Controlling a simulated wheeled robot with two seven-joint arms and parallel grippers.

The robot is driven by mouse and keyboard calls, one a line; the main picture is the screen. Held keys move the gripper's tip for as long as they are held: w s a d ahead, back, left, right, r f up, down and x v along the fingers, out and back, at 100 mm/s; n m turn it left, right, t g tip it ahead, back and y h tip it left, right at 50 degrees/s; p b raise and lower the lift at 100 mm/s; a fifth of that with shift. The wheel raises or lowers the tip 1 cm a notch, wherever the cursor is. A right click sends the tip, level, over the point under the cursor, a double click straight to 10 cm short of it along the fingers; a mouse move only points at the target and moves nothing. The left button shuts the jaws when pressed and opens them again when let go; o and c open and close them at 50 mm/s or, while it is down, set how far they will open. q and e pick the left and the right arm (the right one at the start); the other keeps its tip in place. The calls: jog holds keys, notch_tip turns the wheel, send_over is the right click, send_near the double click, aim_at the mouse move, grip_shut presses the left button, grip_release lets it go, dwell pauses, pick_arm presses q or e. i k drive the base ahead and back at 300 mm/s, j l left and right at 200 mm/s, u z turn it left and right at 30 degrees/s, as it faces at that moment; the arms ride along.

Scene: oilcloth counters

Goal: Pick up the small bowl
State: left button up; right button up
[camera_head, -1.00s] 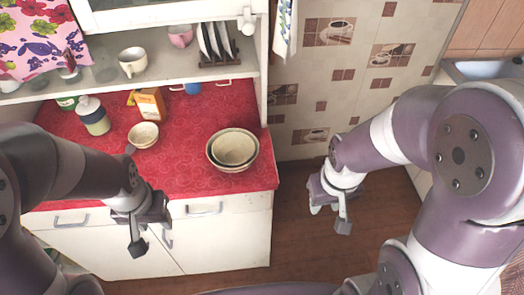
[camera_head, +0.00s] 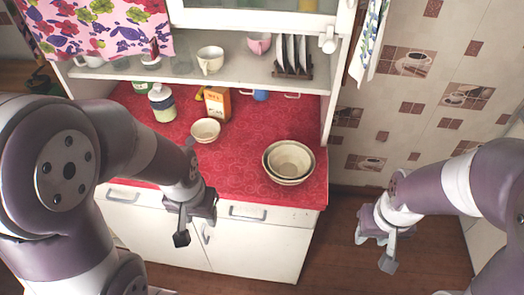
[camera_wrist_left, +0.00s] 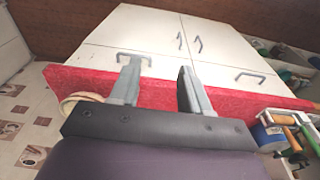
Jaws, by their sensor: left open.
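A small cream bowl (camera_head: 206,130) stands upright on the red counter (camera_head: 235,180), left of centre, in the head view. A nested pair of larger cream bowls (camera_head: 288,162) stands to its right. My left gripper (camera_head: 194,222) is open and empty in front of the counter's front edge, nearer to me than the small bowl and apart from it. In the left wrist view its two fingers (camera_wrist_left: 158,88) stand apart with nothing between them. My right gripper (camera_head: 374,250) hangs over the floor, right of the cabinet, with its fingers apart and empty.
An orange-brown box (camera_head: 217,103) and a lidded jar (camera_head: 162,103) stand behind the small bowl. A shelf (camera_head: 130,73) with cups and a plate rack (camera_head: 293,55) overhangs the back. The counter between small bowl and front edge is clear.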

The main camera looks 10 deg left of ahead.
aim_at(204, 130)
jog(key=i+j+z, duration=0.15)
jog(key=j, duration=0.2)
jog(key=i+j+z, duration=0.1)
jog(key=j, duration=0.3)
jog(key=i+j+z, duration=0.15)
jog(key=j, duration=0.25)
jog(key=j+z, duration=0.15)
jog(key=j, duration=0.2)
